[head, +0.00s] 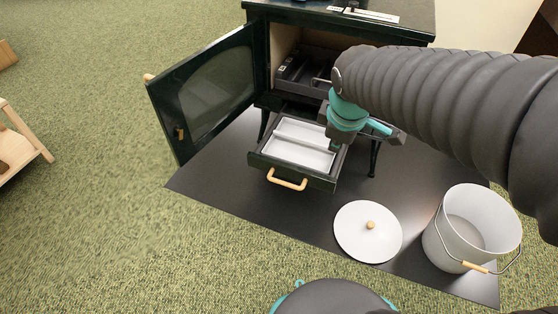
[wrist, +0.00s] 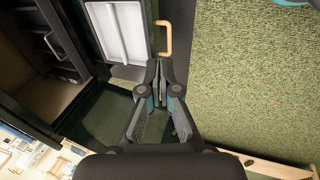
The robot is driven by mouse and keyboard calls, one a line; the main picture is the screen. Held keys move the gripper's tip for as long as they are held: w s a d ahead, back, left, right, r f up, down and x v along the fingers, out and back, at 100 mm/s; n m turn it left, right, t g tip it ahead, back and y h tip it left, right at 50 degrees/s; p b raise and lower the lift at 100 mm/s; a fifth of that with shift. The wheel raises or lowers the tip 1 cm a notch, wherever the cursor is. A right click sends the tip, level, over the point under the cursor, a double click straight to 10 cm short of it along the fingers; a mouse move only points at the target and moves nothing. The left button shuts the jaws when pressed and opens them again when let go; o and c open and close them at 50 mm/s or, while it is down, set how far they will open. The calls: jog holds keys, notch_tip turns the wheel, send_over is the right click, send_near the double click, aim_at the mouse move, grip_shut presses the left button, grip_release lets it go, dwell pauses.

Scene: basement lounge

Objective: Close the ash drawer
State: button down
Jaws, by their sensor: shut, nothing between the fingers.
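The ash drawer (head: 327,182) is pulled out from under the dark green stove, with a white tray (head: 298,155) inside and a wooden handle (head: 287,180) on its front. In the wrist view the drawer's tray (wrist: 122,35) and handle (wrist: 165,40) show at the top. My gripper (wrist: 160,68) is shut and empty, its fingertips appearing just below the handle in that view; I cannot tell the height gap. In the head view my arm's end is above the drawer's right rear, and the fingers cannot be made out clearly.
The stove's glass door (head: 209,92) stands wide open to the left, above the drawer's level. A white lid (head: 368,231) and a white bucket (head: 471,228) sit on the dark floor plate (head: 230,196) at the right. The plate in front of the drawer is clear.

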jog(key=w+a+f+n+b, duration=0.2)
jog(key=w+a+f+n, duration=0.4)
jog(key=a+f+n, duration=0.15)
jog(key=n+g+b, duration=0.1)
jog(key=n+b, duration=0.1)
jog(key=n, duration=0.9)
send_near(274, 181)
jog(key=shift+m+h, duration=0.25)
jog(key=shift+h, duration=0.15)
jog(key=b+x, duration=0.1)
jog(key=x, duration=0.1)
jog(key=b+x, duration=0.1)
jog(key=x, duration=0.2)
jog(key=shift+a+f, duration=0.15)
jog(key=shift+a, duration=0.15)
jog(key=shift+w+d, duration=0.2)
jog(key=shift+w, duration=0.4)
jog(key=shift+w+d, duration=0.2)
jog(key=shift+w, duration=0.4)
jog(key=shift+w+d, duration=0.25)
jog(key=shift+w, duration=0.55)
